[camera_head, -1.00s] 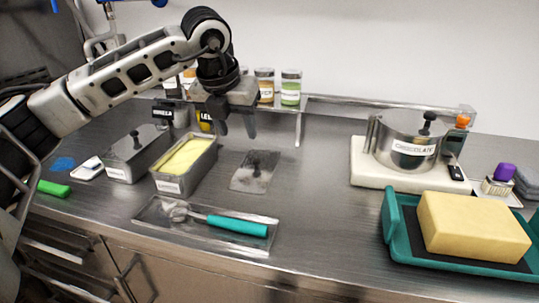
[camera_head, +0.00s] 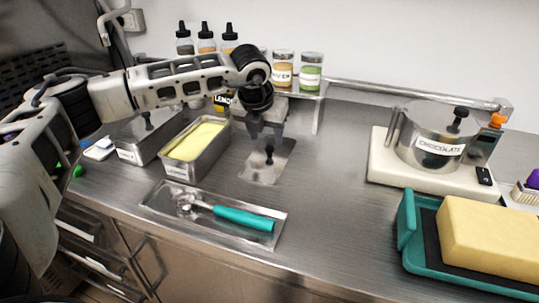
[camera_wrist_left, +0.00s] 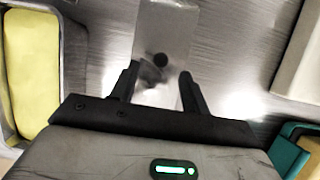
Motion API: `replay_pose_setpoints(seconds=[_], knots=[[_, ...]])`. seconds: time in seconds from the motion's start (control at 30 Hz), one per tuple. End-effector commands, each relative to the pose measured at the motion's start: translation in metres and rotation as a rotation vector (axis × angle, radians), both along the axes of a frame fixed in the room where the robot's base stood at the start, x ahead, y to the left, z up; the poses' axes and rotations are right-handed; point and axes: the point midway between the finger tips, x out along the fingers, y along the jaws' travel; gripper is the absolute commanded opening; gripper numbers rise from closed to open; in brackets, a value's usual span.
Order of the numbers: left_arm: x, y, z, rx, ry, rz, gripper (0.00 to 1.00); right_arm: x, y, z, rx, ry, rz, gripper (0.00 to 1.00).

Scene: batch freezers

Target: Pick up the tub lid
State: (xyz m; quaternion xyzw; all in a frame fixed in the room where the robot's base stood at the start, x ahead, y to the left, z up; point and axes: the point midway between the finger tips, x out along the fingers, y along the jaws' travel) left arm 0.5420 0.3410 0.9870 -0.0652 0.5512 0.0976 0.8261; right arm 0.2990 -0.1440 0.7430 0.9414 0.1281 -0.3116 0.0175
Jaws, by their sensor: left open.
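The tub lid (camera_head: 262,170) is a flat metal plate with a dark knob, lying on the steel counter right of the open tub of yellow ice cream (camera_head: 196,150). In the left wrist view the lid (camera_wrist_left: 165,25) lies ahead of the fingers, its dark round knob appearing between and just beyond the fingertips. My left gripper (camera_head: 266,136) is open and empty, pointing down above the lid, close over the knob. It also shows in the left wrist view (camera_wrist_left: 158,82). My right gripper is not in view.
A tray (camera_head: 160,203) with a teal-handled scoop (camera_head: 243,218) lies in front. A lidded tub (camera_head: 150,137) stands left of the open one. Right are a chocolate pot (camera_head: 438,135) on a white base and a teal tray (camera_head: 407,222) with a yellow block. A shelf with jars (camera_head: 311,75) stands behind.

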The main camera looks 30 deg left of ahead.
Motion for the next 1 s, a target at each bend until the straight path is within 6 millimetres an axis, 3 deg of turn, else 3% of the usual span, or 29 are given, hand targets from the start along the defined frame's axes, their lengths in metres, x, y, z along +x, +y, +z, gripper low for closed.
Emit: replay_pose_setpoints(seconds=[0.13, 0.3, 0.57, 0.73, 1.0], knots=[[0.008, 0.001, -0.020, 0.002, 0.005, 0.001, 0.46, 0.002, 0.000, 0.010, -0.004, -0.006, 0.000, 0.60], [0.015, 0.003, -0.039, 0.001, 0.003, 0.002, 0.46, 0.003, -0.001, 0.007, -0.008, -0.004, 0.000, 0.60], [0.016, 0.003, -0.043, 0.000, 0.001, 0.000, 0.46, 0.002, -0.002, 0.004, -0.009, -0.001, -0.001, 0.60], [0.016, 0.003, -0.043, -0.001, 0.001, 0.001, 0.02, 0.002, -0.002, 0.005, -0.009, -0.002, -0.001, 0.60], [0.016, 0.003, -0.042, 0.000, 0.001, 0.001, 0.00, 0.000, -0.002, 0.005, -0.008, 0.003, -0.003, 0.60]])
